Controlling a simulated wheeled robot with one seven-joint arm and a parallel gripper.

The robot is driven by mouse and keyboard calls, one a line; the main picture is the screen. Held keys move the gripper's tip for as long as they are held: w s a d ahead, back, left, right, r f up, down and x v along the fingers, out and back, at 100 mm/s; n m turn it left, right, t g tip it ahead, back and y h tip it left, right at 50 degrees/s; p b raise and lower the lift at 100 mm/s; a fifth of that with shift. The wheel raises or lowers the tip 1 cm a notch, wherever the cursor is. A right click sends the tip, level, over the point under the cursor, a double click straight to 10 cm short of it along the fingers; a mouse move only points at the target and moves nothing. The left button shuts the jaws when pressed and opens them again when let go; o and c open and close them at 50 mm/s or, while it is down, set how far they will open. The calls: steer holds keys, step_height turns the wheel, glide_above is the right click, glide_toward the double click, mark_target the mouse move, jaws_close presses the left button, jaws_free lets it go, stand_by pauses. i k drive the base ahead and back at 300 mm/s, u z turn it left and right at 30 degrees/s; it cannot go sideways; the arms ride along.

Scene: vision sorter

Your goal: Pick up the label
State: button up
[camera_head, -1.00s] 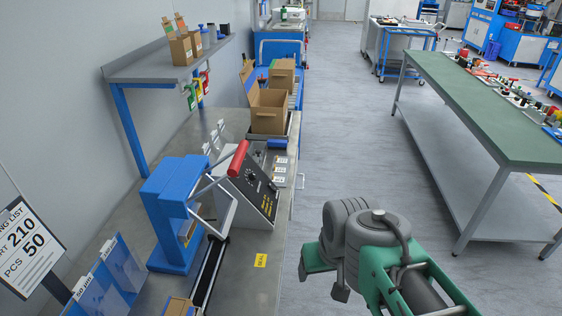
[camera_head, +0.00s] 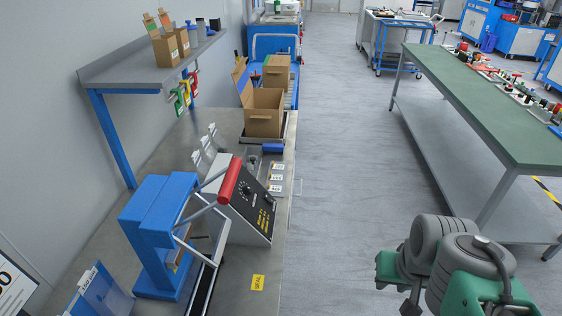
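Several small white labels (camera_head: 277,178) lie in a row on the grey workbench (camera_head: 272,225), near its right edge and behind the sealing machine. A yellow tag marked SEAL (camera_head: 258,283) lies flat on the bench near the front. I cannot tell from the view which one is the task's label. The end of my arm, with my gripper (camera_head: 396,284), shows at the lower right as grey and green parts, over the floor and apart from the bench. Its fingers are not clear enough to show open or shut.
A blue sealing machine (camera_head: 160,215) with a red-handled lever (camera_head: 229,181) stands on the bench. An open cardboard box (camera_head: 263,120) sits behind it. A shelf (camera_head: 125,72) overhangs the left side. A green-topped table (camera_head: 470,105) is at right, with clear floor between.

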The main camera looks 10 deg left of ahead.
mark_target(276, 167)
steer(key=z, duration=0.05)
steer(key=i, duration=3.3)
steer(key=u, duration=5.35)
